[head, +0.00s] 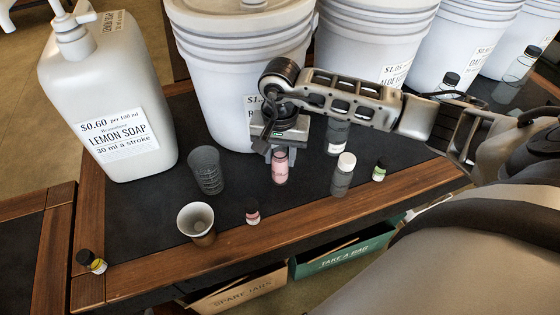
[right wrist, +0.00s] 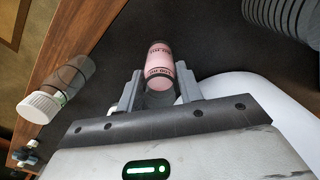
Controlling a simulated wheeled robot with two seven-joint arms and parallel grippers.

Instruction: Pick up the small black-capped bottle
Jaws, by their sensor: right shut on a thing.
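My right gripper (head: 277,152) points down over the table and is shut on a small pink bottle (head: 280,170). The right wrist view shows the pink bottle (right wrist: 160,62) between the two fingers (right wrist: 157,88); its upper end is hidden by the gripper in the head view. Small black-capped bottles stand apart from the gripper: a red-labelled one (head: 253,213) near the front edge, a green-labelled one (head: 379,172) to the right, and a yellow-labelled one (head: 92,262) at the front left corner. My left gripper is not in view.
A grey white-capped bottle (head: 343,175) stands right of the gripper. A dark ribbed cup (head: 206,170) and an open-topped cup (head: 197,222) stand to the left. A large lemon soap jug (head: 105,95) and white buckets (head: 235,75) line the back. The wooden table edge (head: 200,265) runs along the front.

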